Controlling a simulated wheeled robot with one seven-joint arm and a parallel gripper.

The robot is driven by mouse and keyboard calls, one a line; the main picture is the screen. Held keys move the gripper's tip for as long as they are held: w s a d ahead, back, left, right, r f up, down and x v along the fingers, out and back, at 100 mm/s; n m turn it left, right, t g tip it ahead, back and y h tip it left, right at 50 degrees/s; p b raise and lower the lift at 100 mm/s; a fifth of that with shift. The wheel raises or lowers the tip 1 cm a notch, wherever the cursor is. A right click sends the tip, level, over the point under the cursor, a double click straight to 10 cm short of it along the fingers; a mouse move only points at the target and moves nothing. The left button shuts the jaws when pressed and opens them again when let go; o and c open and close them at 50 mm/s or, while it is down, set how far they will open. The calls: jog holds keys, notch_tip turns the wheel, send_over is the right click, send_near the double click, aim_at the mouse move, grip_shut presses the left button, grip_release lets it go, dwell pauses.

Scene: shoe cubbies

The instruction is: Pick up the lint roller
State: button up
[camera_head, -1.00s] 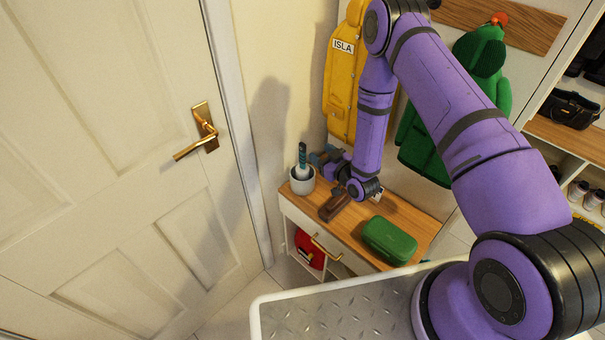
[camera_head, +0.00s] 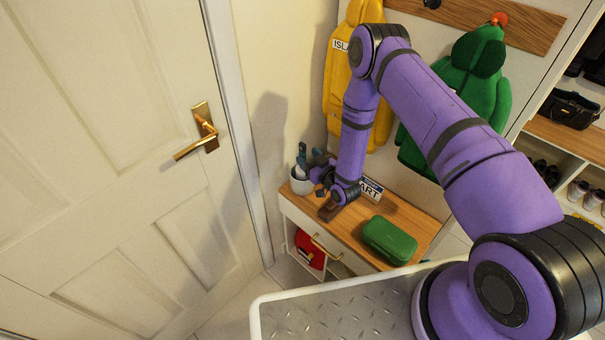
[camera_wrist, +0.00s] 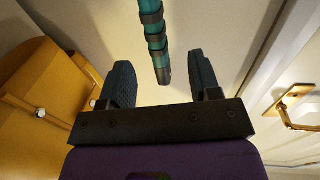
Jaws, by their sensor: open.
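The lint roller (camera_head: 302,154) stands upright in a white cup (camera_head: 300,184) at the left end of the wooden bench top, its teal handle upward. In the wrist view its teal, dark-banded handle (camera_wrist: 152,28) comes in from the top, and its end lies between the two finger lines. My gripper (camera_head: 318,166) is just right of the handle in the head view, and part of the cup is hidden behind it. In the wrist view my gripper (camera_wrist: 160,62) is open, with a finger on each side of the handle and visible gaps.
A brown object (camera_head: 328,212) lies in front of the cup, partly under my arm. A green case (camera_head: 389,240) and a small lettered sign (camera_head: 372,188) stand farther right on the bench. A yellow coat (camera_head: 342,105) hangs behind; the door (camera_head: 110,180) is at left.

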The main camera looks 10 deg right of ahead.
aim_at(305, 154)
jog(key=shift+x, duration=1.8)
grip_shut()
jog(key=shift+r, duration=0.1)
